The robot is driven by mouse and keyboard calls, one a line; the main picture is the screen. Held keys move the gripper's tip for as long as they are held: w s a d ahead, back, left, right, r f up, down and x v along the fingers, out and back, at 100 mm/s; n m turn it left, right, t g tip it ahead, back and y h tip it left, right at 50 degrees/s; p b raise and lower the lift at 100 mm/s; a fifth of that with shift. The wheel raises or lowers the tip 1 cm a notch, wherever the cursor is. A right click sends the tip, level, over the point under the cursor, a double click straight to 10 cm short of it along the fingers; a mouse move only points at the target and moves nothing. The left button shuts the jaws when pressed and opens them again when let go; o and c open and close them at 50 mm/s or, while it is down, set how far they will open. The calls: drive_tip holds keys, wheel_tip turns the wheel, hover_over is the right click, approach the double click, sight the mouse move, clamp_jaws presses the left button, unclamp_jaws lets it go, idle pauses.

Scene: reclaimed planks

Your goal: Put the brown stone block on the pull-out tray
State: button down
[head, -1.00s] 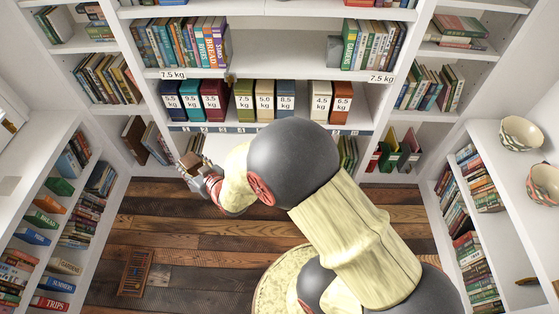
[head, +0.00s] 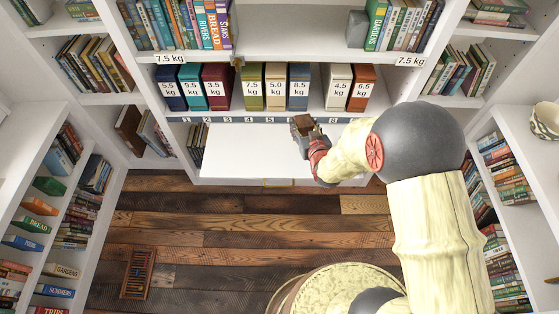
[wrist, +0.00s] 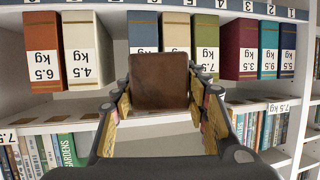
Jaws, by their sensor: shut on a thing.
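My gripper (head: 308,140) is shut on the brown stone block (head: 302,122). The block also shows between the two fingers in the wrist view (wrist: 160,80), with its broad face toward the camera. In the head view, the gripper and block are at the right part of the white pull-out tray (head: 245,155), near its back edge. The tray is extended below the numbered strip, and its visible surface is bare. I cannot tell how high the block is above it. The arm hides the tray's right end.
Several weight-labelled books (head: 275,87) stand on the shelf just behind the gripper. A numbered strip (head: 250,119) runs along that shelf's edge. A grey block (head: 356,30) stands on the shelf above.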

sight(274, 155)
drive_tip(key=w+a+f+n+y+b, duration=0.1)
drive_tip(key=w+a+f+b, duration=0.15)
drive_tip(key=a+f, duration=0.25)
drive_tip(key=w+a+f+n+y+b, duration=0.1)
drive_tip(key=a+f+b, duration=0.3)
drive_tip(key=a+f, duration=0.1)
drive_tip(key=shift+g, duration=0.3)
drive_tip(key=f+b, duration=0.1)
drive_tip(key=f, duration=0.2)
drive_tip(key=f+b, duration=0.1)
drive_tip(key=f, duration=0.3)
drive_tip(key=f+b, duration=0.2)
drive_tip(key=f, duration=0.1)
drive_tip(key=shift+w+a+f, duration=0.1)
drive_tip(key=shift+a+f, duration=0.1)
drive_tip(key=shift+a, duration=0.05)
drive_tip(key=shift+r, duration=0.1)
drive_tip(key=c, duration=1)
unclamp_jaws()
drive_tip(key=shift+f, duration=0.2)
